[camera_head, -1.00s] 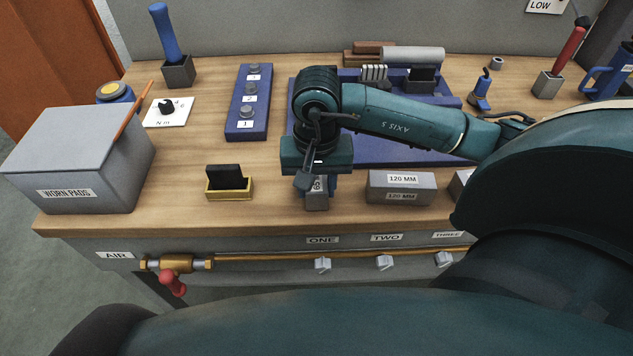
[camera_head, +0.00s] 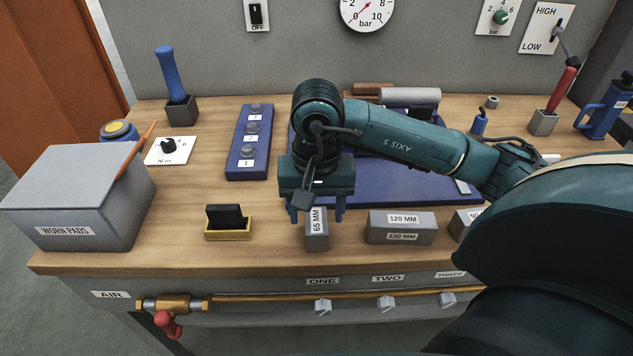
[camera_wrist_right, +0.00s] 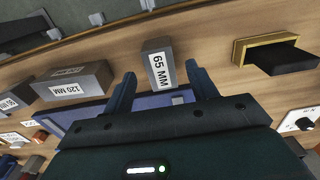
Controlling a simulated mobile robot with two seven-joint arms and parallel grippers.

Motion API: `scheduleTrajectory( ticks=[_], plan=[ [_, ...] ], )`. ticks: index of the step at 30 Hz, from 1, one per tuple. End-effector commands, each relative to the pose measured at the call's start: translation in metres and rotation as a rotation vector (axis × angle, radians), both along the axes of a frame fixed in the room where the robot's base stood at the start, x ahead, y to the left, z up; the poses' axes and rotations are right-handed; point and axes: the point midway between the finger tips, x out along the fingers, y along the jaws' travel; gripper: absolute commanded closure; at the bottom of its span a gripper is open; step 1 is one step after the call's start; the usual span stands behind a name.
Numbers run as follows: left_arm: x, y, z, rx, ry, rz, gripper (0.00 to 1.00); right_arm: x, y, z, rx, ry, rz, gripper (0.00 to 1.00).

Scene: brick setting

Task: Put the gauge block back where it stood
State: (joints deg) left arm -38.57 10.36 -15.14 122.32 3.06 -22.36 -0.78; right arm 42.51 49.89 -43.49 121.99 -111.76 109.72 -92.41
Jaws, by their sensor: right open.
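The gauge block marked 65 MM (camera_head: 316,240) stands on the wooden bench near its front edge, left of the 120 MM block (camera_head: 402,235). My right gripper (camera_head: 316,217) is open, its blue fingers apart on either side of the 65 MM block in the head view, with nothing held. In the right wrist view the 65 MM block (camera_wrist_right: 158,56) shows between and beyond the open fingertips (camera_wrist_right: 161,72), with a gap at each side. How high the fingertips are above the bench is hard to tell. My left gripper is not in view.
A yellow tray (camera_head: 229,236) with a black piece sits left of the block. A grey WORN PADS box (camera_head: 80,190) stands at far left. A blue plate (camera_head: 400,190) lies behind my gripper, beside a blue strip (camera_head: 248,160) with numbered knobs. A 90 MM block is partly hidden at right.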

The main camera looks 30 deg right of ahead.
Motion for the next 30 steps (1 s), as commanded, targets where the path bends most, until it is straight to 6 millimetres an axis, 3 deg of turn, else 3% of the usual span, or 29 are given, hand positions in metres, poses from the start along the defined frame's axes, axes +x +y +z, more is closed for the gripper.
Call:
scheduleTrajectory(
  ticks=[6,10,16,30],
  plan=[
    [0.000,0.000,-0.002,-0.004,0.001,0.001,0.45,0.001,0.000,0.050,-0.001,-0.006,0.000,0.42],
    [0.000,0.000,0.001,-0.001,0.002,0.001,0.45,0.001,-0.001,0.067,-0.002,-0.003,-0.001,0.42],
    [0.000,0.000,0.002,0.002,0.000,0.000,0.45,0.000,0.000,0.077,-0.001,0.000,-0.001,0.42],
    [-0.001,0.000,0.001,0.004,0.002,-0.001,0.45,0.000,0.000,0.076,-0.001,0.001,-0.001,0.42]
  ],
)
